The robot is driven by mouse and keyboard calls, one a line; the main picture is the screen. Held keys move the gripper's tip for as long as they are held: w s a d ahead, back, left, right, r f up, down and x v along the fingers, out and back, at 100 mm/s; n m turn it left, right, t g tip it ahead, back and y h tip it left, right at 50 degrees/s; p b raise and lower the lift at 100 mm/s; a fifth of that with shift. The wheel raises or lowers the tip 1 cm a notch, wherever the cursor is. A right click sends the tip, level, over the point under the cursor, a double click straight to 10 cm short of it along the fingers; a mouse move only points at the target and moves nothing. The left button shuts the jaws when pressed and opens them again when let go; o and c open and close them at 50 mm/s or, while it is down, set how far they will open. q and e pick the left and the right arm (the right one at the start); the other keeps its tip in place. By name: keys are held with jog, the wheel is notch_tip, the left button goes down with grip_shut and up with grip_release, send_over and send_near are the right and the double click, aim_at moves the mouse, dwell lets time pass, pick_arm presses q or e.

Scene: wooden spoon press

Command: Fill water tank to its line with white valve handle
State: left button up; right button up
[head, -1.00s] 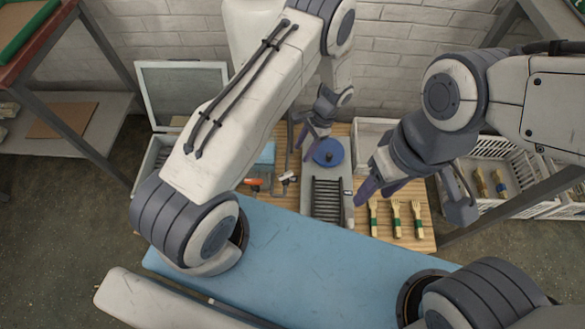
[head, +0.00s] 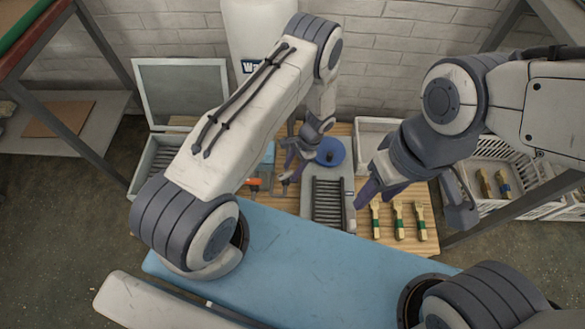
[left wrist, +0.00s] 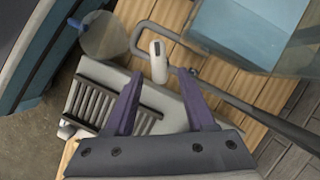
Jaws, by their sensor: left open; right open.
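The white valve handle (left wrist: 158,62) stands upright between and just beyond the fingertips of my left gripper (left wrist: 159,76) in the left wrist view. The gripper is open, with a purple finger on each side, and does not hold the handle. In the head view my left gripper (head: 290,170) is over the wooden board and hides the handle. The clear water tank (left wrist: 228,32) with blue water is beyond the handle to the right; its fill line cannot be made out. My right gripper (head: 378,192) is open and empty, right of the grey slotted block.
A grey slotted block (head: 327,202) and a blue disc (head: 331,152) stand near my left gripper. An orange handle (head: 253,185) is to the left. A dark rod (left wrist: 250,108) runs beside the white handle.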

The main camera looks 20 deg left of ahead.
pick_arm(q)
grip_shut()
jog(key=shift+w+a+n+g+h, duration=0.1)
jog(key=shift+a+n+g+h, duration=0.1)
jog(key=shift+n, duration=0.55)
jog(key=shift+w+a+n+g+h, duration=0.1)
jog(key=shift+n+g+h, duration=0.1)
jog(key=shift+n, duration=0.55)
grip_release()
jog(key=p+v, duration=0.2)
jog(key=v, duration=0.8)
jog(key=shift+r, duration=0.25)
